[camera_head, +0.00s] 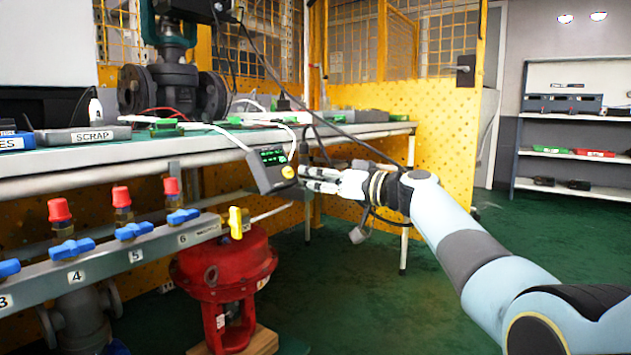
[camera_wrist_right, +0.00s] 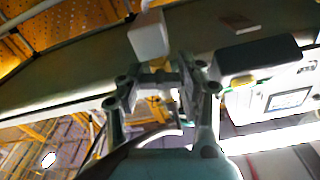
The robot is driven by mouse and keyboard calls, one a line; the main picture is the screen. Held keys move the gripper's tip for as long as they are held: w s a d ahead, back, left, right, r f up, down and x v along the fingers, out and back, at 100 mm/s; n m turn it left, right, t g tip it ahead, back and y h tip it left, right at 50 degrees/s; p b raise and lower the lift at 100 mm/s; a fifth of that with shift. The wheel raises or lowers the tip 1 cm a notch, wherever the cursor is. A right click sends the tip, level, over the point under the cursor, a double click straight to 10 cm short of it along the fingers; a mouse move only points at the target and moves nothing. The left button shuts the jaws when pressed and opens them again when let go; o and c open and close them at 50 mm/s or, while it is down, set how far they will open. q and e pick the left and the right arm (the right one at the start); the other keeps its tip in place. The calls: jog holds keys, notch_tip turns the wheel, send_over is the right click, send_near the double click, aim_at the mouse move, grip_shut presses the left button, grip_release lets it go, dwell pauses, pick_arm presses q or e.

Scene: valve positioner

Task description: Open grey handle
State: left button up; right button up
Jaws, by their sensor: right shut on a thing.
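My right gripper (camera_head: 318,181) reaches in from the right, just beside a grey positioner box (camera_head: 268,165) with a green lit display. Its fingers also show in the wrist view (camera_wrist_right: 165,88). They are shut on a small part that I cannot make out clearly. A pale grey block (camera_wrist_right: 148,37) lies just beyond the fingers in the wrist view. I cannot tell for certain whether it is the grey handle. My left gripper is not in view.
A manifold (camera_head: 108,258) with several blue-handled valves and one yellow handle (camera_head: 235,222) runs along the front left. A red actuator (camera_head: 225,262) stands below it. The workbench (camera_head: 90,155) is behind. Cables hang near my right wrist. The green floor to the right is clear.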

jog(key=o, duration=1.2)
jog(key=v, duration=1.2)
